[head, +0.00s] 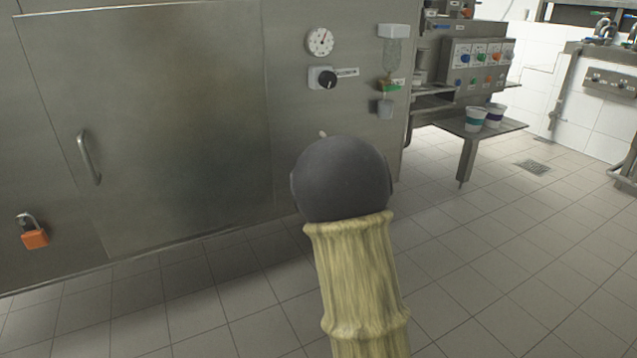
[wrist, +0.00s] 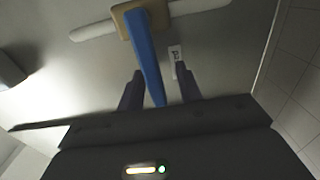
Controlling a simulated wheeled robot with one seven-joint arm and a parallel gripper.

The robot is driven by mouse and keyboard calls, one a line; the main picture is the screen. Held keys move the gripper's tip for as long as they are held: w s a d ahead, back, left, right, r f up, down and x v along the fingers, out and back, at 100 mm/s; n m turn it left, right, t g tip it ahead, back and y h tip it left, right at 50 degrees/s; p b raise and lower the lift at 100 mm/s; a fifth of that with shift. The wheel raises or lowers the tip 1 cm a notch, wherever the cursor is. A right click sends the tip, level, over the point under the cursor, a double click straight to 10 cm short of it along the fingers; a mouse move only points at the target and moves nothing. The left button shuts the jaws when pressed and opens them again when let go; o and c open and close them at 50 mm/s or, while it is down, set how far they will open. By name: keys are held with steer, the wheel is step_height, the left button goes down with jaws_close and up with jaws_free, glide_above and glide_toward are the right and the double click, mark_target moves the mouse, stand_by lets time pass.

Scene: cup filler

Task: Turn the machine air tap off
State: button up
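In the wrist view, the air tap has a long blue lever (wrist: 148,62) on a tan body (wrist: 128,10). A white pipe (wrist: 95,30) runs out from both sides of the body. The lever points from the body down toward my gripper (wrist: 159,72). My gripper's two dark fingers are apart, one on each side of the lever, with gaps visible on both sides. In the head view, the tap and my gripper are not visible; my arm, with its dark joint and yellowish sleeve, covers the middle of the picture.
In the head view, a steel machine panel carries a gauge (head: 320,41), a black knob (head: 326,79) and an air filter unit (head: 390,70). A door handle (head: 88,157) and an orange padlock (head: 33,237) are at left. Tiled floor is open at right, before a table (head: 505,127) with cups.

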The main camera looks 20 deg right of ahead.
steer(key=s+d+p, duration=0.1)
steer(key=s+p, duration=0.3)
steer(key=s, duration=1.3)
steer(key=shift+d, duration=0.25)
steer(key=shift+r+p, duration=0.1)
steer(key=shift+p, duration=0.25)
steer(key=s+a+r+m+g+h+p, duration=0.1)
steer(key=s+a+r+m+g+p, duration=0.2)
steer(key=s+a+m+g+p, duration=0.6)
steer(key=s+a+r+m+g+h+p, duration=0.1)
steer(key=s+a+r+m+g+p, duration=0.4)
steer(key=m+p, duration=0.5)
step_height(320, 180, up, 36)
steer(key=g+p, duration=0.1)
steer(key=p, duration=3.6)
steer(key=shift+s+d, duration=0.35)
steer(key=shift+d, duration=0.05)
